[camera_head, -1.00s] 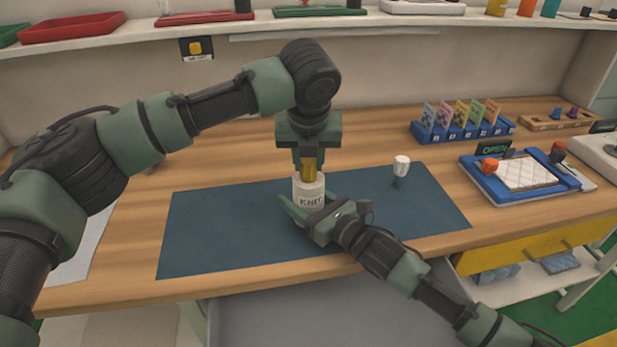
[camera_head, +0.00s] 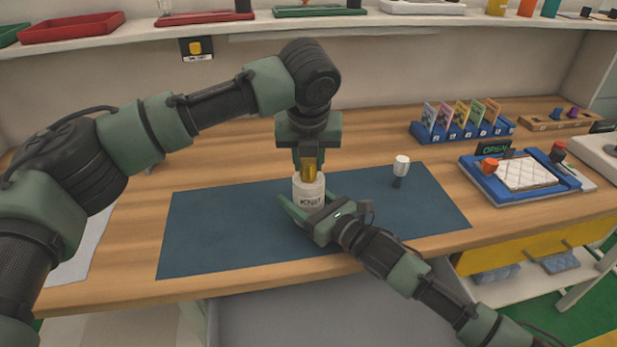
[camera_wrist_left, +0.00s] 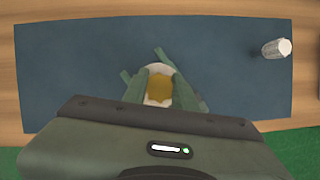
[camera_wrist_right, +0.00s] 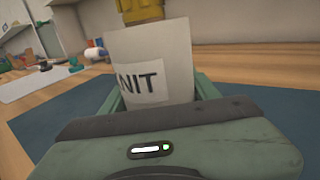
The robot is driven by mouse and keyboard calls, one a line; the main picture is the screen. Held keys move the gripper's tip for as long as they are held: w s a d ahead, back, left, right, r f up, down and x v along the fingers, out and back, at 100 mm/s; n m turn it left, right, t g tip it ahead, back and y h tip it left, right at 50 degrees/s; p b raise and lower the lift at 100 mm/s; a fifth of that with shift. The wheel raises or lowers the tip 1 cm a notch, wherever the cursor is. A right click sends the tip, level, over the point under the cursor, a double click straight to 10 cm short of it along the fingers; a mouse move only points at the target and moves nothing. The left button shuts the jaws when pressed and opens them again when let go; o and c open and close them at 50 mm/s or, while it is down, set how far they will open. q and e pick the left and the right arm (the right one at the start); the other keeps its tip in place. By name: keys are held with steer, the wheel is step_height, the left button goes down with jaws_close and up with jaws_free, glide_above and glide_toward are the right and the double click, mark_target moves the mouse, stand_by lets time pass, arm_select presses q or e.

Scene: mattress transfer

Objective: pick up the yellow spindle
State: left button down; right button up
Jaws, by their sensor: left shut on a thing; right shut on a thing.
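The yellow spindle (camera_head: 309,169) stands upright at the mouth of a white bottle marked KNIT (camera_head: 309,192); how far it sits inside is hidden. My left gripper (camera_head: 308,163) points straight down from above and is shut on the spindle. The spindle also shows between its fingers in the left wrist view (camera_wrist_left: 159,88). My right gripper (camera_head: 303,213) comes from the lower right and is shut around the white bottle on the blue mat. The bottle fills the middle of the right wrist view (camera_wrist_right: 152,65), with part of the spindle (camera_wrist_right: 142,10) above it.
The blue mat (camera_head: 220,235) is mostly bare. A blue card rack (camera_head: 462,130) and a blue tray with a quilted pad (camera_head: 526,174) lie farther right. A shelf with trays (camera_head: 75,27) runs along the back.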

arm_select(q)
steer(key=shift+r, duration=0.1)
step_height(320, 180, up, 10)
steer(key=shift+f, duration=0.1)
stand_by(0.5)
arm_select(e)
steer(key=o, duration=1.8)
steer(key=shift+o, duration=0.2)
